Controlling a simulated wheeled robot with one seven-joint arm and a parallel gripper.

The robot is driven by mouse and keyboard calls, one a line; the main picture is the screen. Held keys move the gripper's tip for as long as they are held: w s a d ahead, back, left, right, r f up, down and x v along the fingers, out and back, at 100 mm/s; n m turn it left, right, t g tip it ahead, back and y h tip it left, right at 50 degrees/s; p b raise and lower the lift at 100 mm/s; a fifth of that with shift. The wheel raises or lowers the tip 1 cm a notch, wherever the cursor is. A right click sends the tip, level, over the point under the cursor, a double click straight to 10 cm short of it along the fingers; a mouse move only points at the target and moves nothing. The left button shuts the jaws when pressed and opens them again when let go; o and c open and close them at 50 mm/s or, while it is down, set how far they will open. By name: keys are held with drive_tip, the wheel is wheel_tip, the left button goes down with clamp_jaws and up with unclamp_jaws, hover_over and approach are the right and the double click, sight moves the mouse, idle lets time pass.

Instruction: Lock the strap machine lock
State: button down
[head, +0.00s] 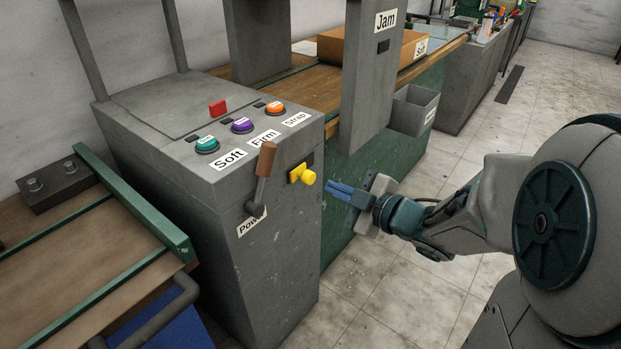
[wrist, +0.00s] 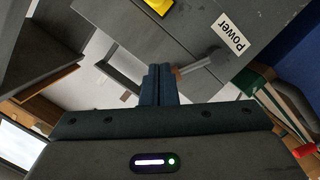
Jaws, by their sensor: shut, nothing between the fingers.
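The strap machine (head: 270,240) is a grey cabinet with labelled buttons on its top. Its yellow lock knob (head: 304,174) sits on a dark plate on the front face, beside the power lever. In the wrist view, part of a yellow piece (wrist: 155,5) shows at the top edge. My gripper (head: 331,187) is just right of the knob in the head view, apart from it, with its blue fingers pointing toward the machine. In the wrist view its fingers (wrist: 159,72) are together and hold nothing.
A power lever (head: 264,170) with a brown handle sticks out left of the lock; it also shows in the wrist view (wrist: 205,63). A grey post (head: 368,90) labelled Jam and a small grey bin (head: 414,110) stand behind my gripper. The floor at the right is clear.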

sight(309, 177)
drive_tip(key=shift+a, duration=0.1)
drive_tip(key=w+a+f+p, duration=0.1)
drive_tip(key=w+a+p, duration=0.1)
drive_tip(key=w, duration=0.1)
drive_tip(key=w+a+f+p, duration=0.1)
drive_tip(key=w+p, duration=0.1)
drive_tip(key=w+a+f+p, duration=0.1)
drive_tip(key=w+a+p, duration=0.1)
drive_tip(key=w+p, duration=0.1)
drive_tip(key=shift+w+a+f, duration=0.3)
drive_tip(key=shift+f, duration=0.05)
drive_tip(key=shift+w+d+f, duration=0.25)
drive_tip(key=shift+w+f, duration=0.1)
drive_tip(key=shift+f, duration=0.1)
